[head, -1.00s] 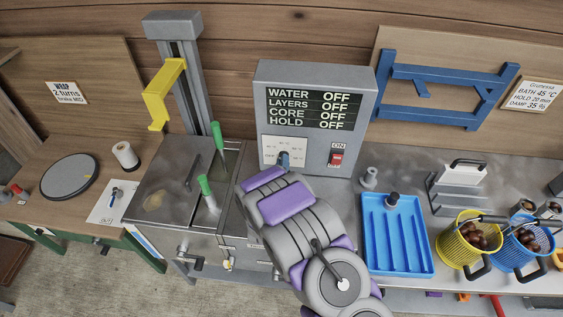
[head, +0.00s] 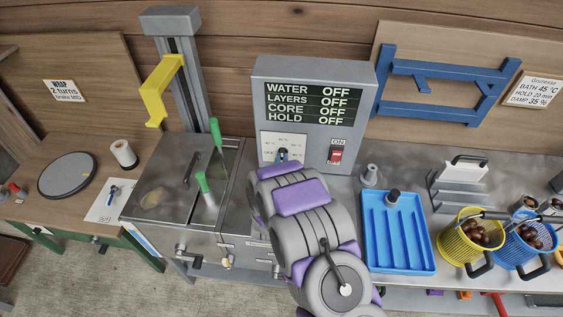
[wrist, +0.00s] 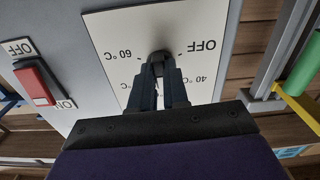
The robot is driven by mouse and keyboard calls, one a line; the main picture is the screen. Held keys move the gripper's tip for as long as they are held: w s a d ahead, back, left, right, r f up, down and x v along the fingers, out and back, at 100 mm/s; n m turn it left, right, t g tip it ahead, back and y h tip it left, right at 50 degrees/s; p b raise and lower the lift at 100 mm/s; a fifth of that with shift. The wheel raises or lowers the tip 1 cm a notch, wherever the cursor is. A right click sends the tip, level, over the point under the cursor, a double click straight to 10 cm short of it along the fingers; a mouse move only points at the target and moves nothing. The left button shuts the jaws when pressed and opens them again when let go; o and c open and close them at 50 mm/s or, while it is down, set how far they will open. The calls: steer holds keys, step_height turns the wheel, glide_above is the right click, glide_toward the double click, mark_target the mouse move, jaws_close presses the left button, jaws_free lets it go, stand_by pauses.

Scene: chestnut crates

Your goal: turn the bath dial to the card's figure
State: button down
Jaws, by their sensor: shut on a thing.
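The bath dial is a small dark knob (wrist: 158,57) on a white plate (wrist: 105,40) marked OFF, 40 °C and 60 °C, upside down in the wrist view. My gripper (wrist: 160,68) is shut on the knob, a dark finger on each side. The fingers hide part of the scale, and I cannot tell where the pointer stands. In the head view my gripper (head: 283,154) is at the plate on the grey control box (head: 313,72). The card (head: 532,90) at the right reads BATH 45 °C, HOLD 20 min, DAMP 35 %.
The display (head: 308,104) reads OFF for WATER, LAYERS, CORE and HOLD. A red switch (head: 336,155) sits right of the dial. Green handles (head: 216,133) rise from the steel bath at left. A blue tray (head: 398,235) and a yellow basket of chestnuts (head: 446,250) stand at right.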

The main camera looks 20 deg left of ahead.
steer(key=shift+f+m, duration=0.15)
steer(key=shift+m, duration=0.25)
steer(key=c, duration=1.2)
jaws_free()
steer(key=shift+a, duration=0.1)
steer(key=shift+c, duration=0.2)
steer(key=shift+o, duration=0.6)
